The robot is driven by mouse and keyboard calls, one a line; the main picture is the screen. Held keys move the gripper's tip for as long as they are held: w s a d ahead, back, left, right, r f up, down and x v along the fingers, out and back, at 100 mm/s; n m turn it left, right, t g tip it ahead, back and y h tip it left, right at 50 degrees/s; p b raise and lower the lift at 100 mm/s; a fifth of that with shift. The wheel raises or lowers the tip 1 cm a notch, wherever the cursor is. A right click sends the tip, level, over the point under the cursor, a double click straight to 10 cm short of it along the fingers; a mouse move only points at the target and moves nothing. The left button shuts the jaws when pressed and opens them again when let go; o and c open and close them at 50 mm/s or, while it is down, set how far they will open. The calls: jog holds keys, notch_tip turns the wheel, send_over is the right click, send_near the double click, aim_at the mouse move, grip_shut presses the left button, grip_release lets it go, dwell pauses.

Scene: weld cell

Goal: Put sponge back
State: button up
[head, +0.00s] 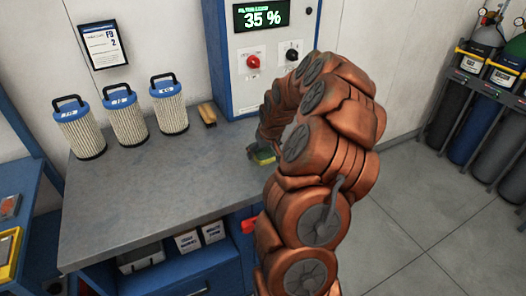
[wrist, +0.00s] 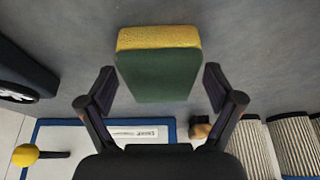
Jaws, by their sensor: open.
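A sponge (wrist: 158,72) with a yellow layer and a dark green face is in the upper middle of the wrist view. In the head view the sponge (head: 262,153) shows as a small yellow-green patch on the grey workbench (head: 205,170), partly covered by my arm. My gripper (wrist: 158,84) is open, with one finger on each side of the sponge and a gap visible on both sides. In the head view my gripper is mostly hidden behind my arm. I cannot tell whether the sponge rests on the bench or how far the fingertips reach around it.
Several pleated filters (head: 127,118) with black handles stand at the back left of the bench. A wooden brush (head: 208,114) lies beside them. A blue cabinet (head: 225,60) with a display reading 35 % stands behind. Gas cylinders (head: 470,125) stand at the right. The bench's front is clear.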

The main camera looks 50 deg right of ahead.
jog(key=b+v, duration=0.4)
jog(key=v, duration=0.7)
jog(key=shift+s+r, duration=0.2)
jog(key=shift+r, duration=0.1)
jog(key=s+a+r+n+g+y, duration=0.1)
jog(key=s+a+n, duration=0.1)
jog(key=a, duration=0.9)
jog(key=s+a+n+g+y, duration=0.1)
jog(key=s+a, duration=0.2)
jog(key=a, duration=0.9)
jog(key=s+a+f+g, duration=0.2)
jog(key=s+a, duration=0.4)
jog(key=s, duration=0.4)
jog(key=s+a+f+g, duration=0.2)
jog(key=s+a, duration=0.5)
jog(key=s, duration=0.3)
jog(key=shift+s+n+h, duration=0.3)
jog(key=shift+n, duration=0.1)
